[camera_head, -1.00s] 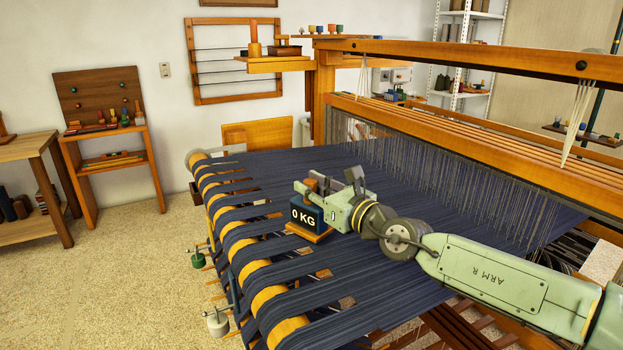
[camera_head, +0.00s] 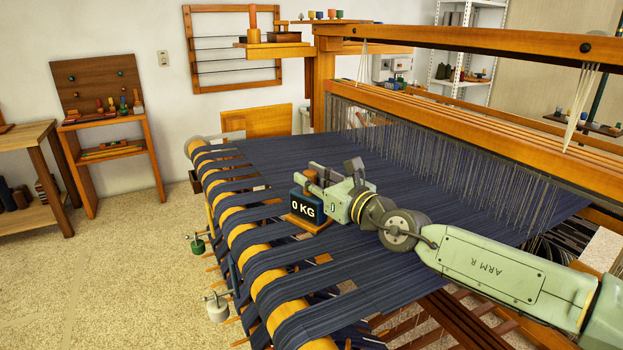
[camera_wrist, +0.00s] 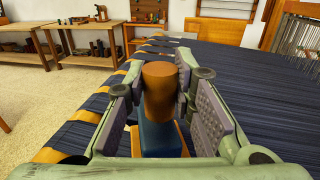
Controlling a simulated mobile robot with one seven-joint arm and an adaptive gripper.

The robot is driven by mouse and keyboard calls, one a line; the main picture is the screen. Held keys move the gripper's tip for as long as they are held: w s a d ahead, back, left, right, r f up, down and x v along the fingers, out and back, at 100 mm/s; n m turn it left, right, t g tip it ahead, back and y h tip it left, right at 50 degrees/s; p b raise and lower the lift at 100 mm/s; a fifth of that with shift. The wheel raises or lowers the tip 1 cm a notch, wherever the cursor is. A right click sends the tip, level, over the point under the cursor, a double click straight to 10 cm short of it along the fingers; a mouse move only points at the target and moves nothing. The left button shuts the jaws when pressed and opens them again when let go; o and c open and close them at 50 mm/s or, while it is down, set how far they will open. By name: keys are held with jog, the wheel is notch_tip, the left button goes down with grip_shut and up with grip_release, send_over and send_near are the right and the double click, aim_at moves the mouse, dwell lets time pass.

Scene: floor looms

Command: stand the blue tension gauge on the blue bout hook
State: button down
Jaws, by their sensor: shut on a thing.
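The blue tension gauge (camera_head: 304,208) is a dark blue block marked "0 KG" with a wooden base and a brown rounded handle. It is upright over the navy warp, near the loom's front beam; whether its base touches the warp I cannot tell. My gripper (camera_head: 318,180) is shut on the handle. In the wrist view, the brown handle (camera_wrist: 159,88) stands between the pads of my gripper (camera_wrist: 160,105), with the blue body (camera_wrist: 160,140) below. I cannot clearly make out the blue bout hook; a small dark blue upright piece (camera_head: 233,278) shows beside the front beam.
The loom's orange front beam (camera_head: 240,240) runs along the warp (camera_head: 370,250), which splits into strips there. A green weight (camera_head: 198,246) and a pale weight (camera_head: 217,309) hang outside it. The heddle frame (camera_head: 470,127) stands behind my arm.

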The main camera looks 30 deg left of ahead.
jog(key=c, duration=1.3)
grip_release()
notch_tip(320, 180, up, 10)
